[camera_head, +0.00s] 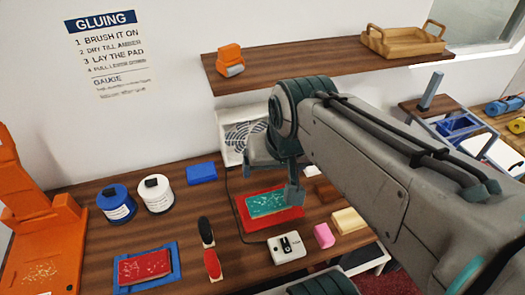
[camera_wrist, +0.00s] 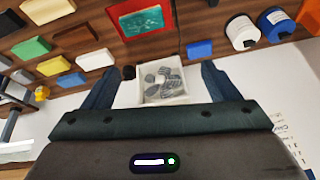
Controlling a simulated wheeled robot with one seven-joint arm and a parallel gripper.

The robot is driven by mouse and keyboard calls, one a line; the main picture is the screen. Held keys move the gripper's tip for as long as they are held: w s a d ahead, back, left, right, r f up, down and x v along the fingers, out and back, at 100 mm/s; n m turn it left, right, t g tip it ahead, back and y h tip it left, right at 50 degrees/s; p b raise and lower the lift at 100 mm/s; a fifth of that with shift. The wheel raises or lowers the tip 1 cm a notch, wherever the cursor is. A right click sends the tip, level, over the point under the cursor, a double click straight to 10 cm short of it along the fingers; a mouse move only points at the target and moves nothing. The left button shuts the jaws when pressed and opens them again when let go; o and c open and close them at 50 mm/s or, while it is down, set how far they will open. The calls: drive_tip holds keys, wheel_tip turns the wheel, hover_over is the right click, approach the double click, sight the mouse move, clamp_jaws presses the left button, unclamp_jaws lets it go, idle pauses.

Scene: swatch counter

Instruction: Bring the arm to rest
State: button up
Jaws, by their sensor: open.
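My arm reaches in from the right in the head view and bends down over the counter (camera_head: 185,222). My gripper (camera_head: 291,193) is partly hidden by my own arm there, with one finger seen in front of the red mat (camera_head: 287,218). In the wrist view my gripper (camera_wrist: 158,72) has its two dark fingers wide apart with nothing held between them. A white box with grey shapes (camera_wrist: 162,98) shows between and beyond the fingers, apart from them as far as I can tell. A teal swatch (camera_head: 270,203) lies on the red mat.
A blue pot (camera_head: 117,207) and white pot (camera_head: 156,198) stand at the left near an orange stand (camera_head: 45,240). A white fan unit (camera_head: 240,135) stands against the wall, below a shelf (camera_head: 310,65) with a wooden tray (camera_head: 403,42). Coloured blocks (camera_head: 349,221) lie right.

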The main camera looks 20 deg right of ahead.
drive_tip(key=shift+s+f+n, duration=0.9)
drive_tip(key=shift+f, duration=0.1)
wheel_tip(320, 180, down, 7)
drive_tip(key=b, duration=0.5)
drive_tip(key=shift+w+g+b, duration=0.2)
drive_tip(key=shift+g+b, duration=0.1)
drive_tip(key=shift+g, duration=0.1)
